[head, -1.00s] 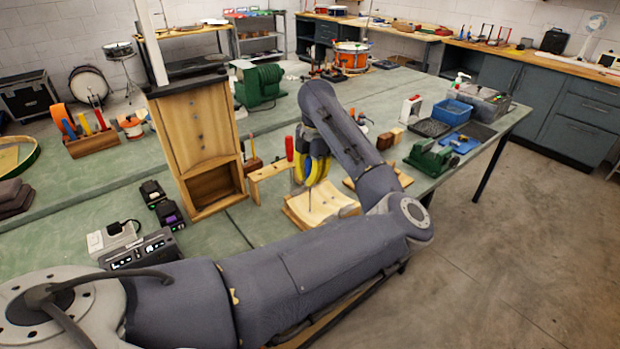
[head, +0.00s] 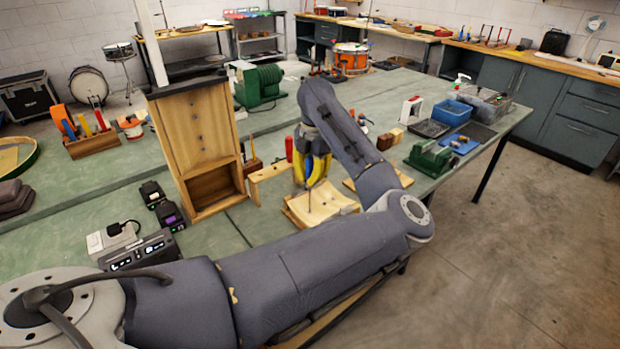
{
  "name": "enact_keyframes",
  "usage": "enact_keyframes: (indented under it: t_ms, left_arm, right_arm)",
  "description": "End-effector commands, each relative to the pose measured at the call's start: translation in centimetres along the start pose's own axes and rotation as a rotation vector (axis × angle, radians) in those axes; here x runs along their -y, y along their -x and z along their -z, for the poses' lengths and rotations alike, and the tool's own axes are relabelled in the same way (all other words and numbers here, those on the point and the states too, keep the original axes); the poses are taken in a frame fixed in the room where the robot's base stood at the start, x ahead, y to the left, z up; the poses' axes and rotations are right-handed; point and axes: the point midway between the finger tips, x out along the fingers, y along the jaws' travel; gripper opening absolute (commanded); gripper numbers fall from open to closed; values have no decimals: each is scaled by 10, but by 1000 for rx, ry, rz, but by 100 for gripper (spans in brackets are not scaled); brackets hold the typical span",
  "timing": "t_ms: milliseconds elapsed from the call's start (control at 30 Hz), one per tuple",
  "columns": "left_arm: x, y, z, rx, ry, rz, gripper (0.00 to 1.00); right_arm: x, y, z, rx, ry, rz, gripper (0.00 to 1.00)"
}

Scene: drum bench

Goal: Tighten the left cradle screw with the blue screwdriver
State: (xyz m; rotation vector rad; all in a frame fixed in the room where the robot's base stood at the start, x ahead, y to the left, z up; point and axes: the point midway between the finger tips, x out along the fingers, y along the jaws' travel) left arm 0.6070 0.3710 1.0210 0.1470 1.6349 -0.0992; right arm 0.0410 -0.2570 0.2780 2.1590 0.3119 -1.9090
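The pale wooden cradle (head: 325,203) with a curved top lies on the green bench, right of the tall wooden cabinet. My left gripper (head: 314,176), with yellow fingers, points down over the cradle's left part. It appears shut on the blue screwdriver, whose handle is mostly hidden between the fingers. A thin shaft (head: 308,200) runs down from the fingers toward the cradle's left side. The screw itself is too small to make out, and I cannot tell whether the tip touches it. My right gripper is not in view.
The tall wooden cabinet (head: 198,130) stands left of the cradle. A small wooden stand (head: 268,171) with a red handle (head: 289,148) beside it is just behind the cradle. A green vise-like block (head: 432,158) and blue bin (head: 451,112) are at right. A tool rack (head: 93,145) is at left.

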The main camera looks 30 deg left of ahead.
Motion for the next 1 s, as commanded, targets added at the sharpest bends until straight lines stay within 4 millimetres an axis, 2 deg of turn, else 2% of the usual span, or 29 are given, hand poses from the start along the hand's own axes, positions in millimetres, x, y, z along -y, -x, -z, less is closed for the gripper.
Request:
enact_keyframes:
  t_ms: [400,533,833,1000]
  left_arm:
    - [-1,1,0,-11,494,35,0]
    - [-1,1,1,-15,613,42,0]
    - [-1,0,1,-19,766,53,0]
    - [-2,0,2,-24,973,67,0]
  right_arm:
    - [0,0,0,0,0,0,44]
    - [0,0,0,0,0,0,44]
    - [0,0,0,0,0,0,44]
    - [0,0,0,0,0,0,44]
